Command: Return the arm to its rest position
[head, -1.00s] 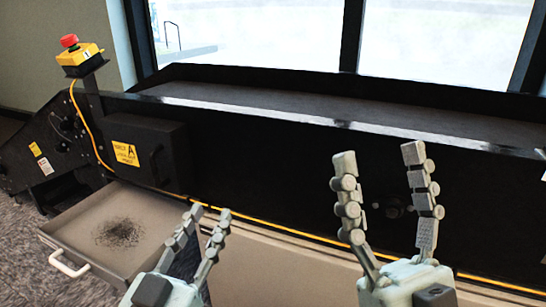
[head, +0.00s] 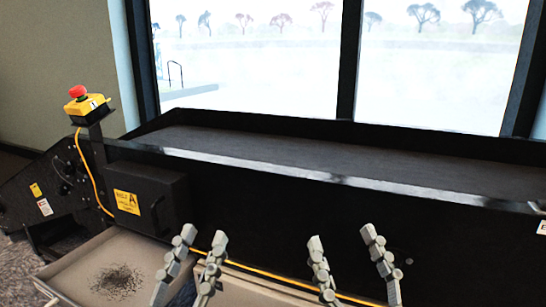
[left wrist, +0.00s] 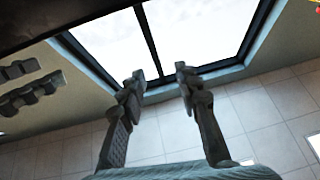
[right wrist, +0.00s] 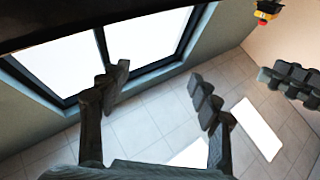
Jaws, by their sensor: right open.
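My left gripper (head: 203,236) is low in the head view, in front of the black machine, with its grey fingers pointing up. In the left wrist view its fingertips (left wrist: 158,72) stand apart with nothing between them. My right gripper (head: 343,236) is to its right at about the same height, fingers apart and empty. Its spread fingers (right wrist: 157,75) also show in the right wrist view. Neither gripper appears to touch anything. Both palms and most of both arms are outside the head view.
The black roller sorter (head: 300,215) spans the view behind the grippers. A red-topped emergency stop (head: 77,92) stands at its left end. An open drawer (head: 75,265) with dark debris sits lower left. Windows (head: 260,60) are behind.

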